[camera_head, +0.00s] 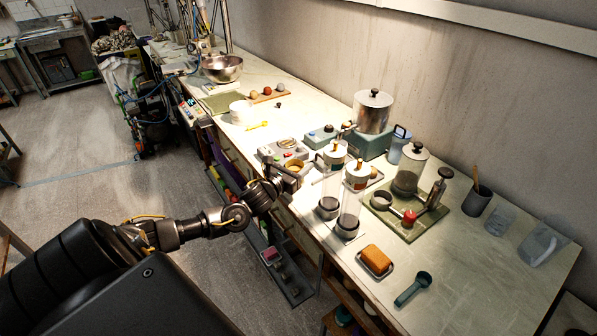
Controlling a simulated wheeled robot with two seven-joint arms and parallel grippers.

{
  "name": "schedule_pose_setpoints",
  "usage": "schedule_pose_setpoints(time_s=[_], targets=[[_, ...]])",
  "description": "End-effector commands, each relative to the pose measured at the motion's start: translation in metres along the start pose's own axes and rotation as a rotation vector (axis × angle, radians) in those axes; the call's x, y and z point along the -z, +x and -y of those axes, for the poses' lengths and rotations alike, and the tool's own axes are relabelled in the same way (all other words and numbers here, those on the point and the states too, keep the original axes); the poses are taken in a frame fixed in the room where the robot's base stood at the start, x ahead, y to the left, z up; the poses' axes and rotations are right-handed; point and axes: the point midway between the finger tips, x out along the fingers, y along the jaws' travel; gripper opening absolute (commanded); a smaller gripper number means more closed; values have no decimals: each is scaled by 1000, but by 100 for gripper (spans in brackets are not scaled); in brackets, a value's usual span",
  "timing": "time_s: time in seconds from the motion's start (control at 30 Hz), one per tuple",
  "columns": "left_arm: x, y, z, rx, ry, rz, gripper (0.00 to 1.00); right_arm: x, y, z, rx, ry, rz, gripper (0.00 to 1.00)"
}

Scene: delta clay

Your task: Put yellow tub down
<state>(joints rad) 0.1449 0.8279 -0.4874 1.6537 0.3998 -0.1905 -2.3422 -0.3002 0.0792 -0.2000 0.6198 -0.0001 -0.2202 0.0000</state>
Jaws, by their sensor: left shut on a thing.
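My left gripper (285,178) reaches in from the left over the near edge of the workbench (447,295). It is shut on a small round yellow tub (295,166), seen partly behind the fingers. The tub is at the bench's front edge, close beside a grey device with buttons (284,149). I cannot tell whether the tub touches the bench top. My right gripper is not in view.
Clear cylinders (347,212) stand just right of the gripper. Beyond are a metal pot (372,112) and a green tray (408,222). An orange sponge (376,259) and blue scoop (413,288) lie front right. A white tub (240,112) and yellow spoon (257,126) lie farther left.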

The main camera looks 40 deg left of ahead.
Motion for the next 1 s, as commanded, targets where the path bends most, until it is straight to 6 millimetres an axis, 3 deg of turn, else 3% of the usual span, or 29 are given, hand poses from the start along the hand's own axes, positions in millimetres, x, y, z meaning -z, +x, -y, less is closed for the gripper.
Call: schedule_pose_setpoints(time_s=[0.07, 0.33, 0.5, 0.7, 1.0], targets=[[-15, -4, 2, 3, 2, 4, 21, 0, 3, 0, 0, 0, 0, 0], [-71, -52, 22, 6, 2, 2, 21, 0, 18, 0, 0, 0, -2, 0], [-86, -90, 37, 6, -1, 0, 21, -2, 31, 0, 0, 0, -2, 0], [-101, -118, 47, 3, -2, 0, 21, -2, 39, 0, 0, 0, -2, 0], [-110, -131, 52, 1, 0, 1, 21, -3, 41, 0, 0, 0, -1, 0]])
